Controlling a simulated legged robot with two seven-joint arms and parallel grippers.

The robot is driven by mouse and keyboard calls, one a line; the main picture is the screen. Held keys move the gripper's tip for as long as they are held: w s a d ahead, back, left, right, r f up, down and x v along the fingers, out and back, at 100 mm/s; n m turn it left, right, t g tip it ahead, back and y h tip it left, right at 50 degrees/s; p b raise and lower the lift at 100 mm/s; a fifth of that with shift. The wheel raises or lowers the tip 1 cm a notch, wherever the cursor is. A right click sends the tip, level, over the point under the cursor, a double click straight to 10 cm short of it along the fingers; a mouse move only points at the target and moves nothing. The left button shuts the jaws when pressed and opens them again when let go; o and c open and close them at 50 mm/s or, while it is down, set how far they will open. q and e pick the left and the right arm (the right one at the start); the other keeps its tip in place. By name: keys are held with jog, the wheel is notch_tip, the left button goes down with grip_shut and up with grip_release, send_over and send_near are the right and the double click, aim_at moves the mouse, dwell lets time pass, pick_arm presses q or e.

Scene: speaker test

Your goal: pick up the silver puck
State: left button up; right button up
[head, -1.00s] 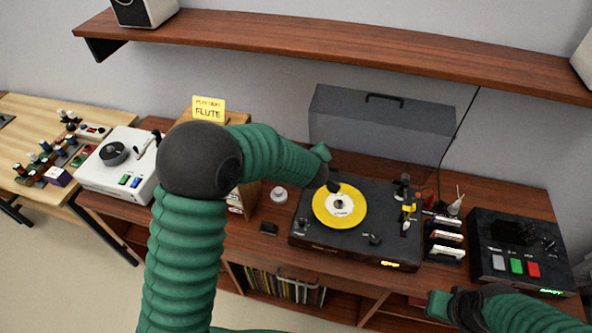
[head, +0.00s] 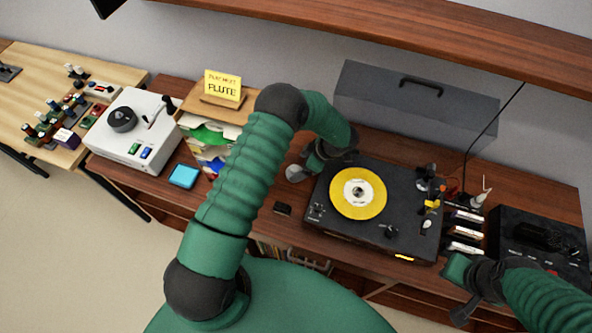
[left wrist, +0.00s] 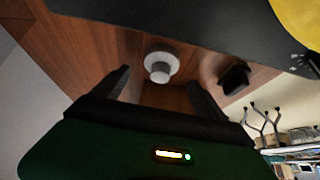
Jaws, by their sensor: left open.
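The silver puck (head: 294,173) is a small round piece on the wooden cabinet top, just left of the black turntable (head: 410,236). In the left wrist view the puck (left wrist: 160,64) shows as a pale disc with a raised knob, ahead of and between the two dark fingers. My left gripper (head: 312,164) is open and empty, close beside the puck in the head view; its fingers (left wrist: 162,88) are apart, and no contact shows. My right gripper (head: 466,288) is at the lower right, away from the puck; its jaw state is unclear.
A yellow record (head: 358,193) lies on the turntable. A small black block (head: 282,209) sits on the wood in front of the puck. A record box with a yellow FLUTE sign (head: 222,86) stands to the left, and a grey lid (head: 415,105) stands behind.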

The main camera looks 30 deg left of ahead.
aim_at(299, 170)
pick_arm(q)
jog(key=x, duration=0.2)
jog(key=p+x, duration=0.1)
jog(key=x, duration=0.1)
jog(key=shift+a+f, duration=0.1)
jog(key=shift+a, duration=0.4)
jog(key=shift+s+f+p, duration=0.1)
jog(key=shift+f+p, duration=0.2)
jog(key=shift+f, duration=0.05)
jog(key=shift+d, duration=0.7)
jog(key=shift+c, duration=1.3)
jog(key=shift+a+f, duration=0.15)
jog(key=shift+a, duration=0.55)
jog(key=c, duration=1)
jog(key=shift+d, duration=0.1)
jog(key=c, duration=0.4)
jog(key=shift+d, duration=0.25)
jog(key=r, duration=0.5)
jog(key=r+b, duration=0.1)
jog(key=r, duration=0.3)
jog(key=shift+a+r, duration=0.25)
jog(key=shift+r, duration=0.3)
jog(key=shift+d, duration=0.2)
pick_arm(e)
jog(key=shift+s+a+r, duration=0.1)
jog(key=shift+a+r, duration=0.05)
jog(key=shift+r, duration=0.1)
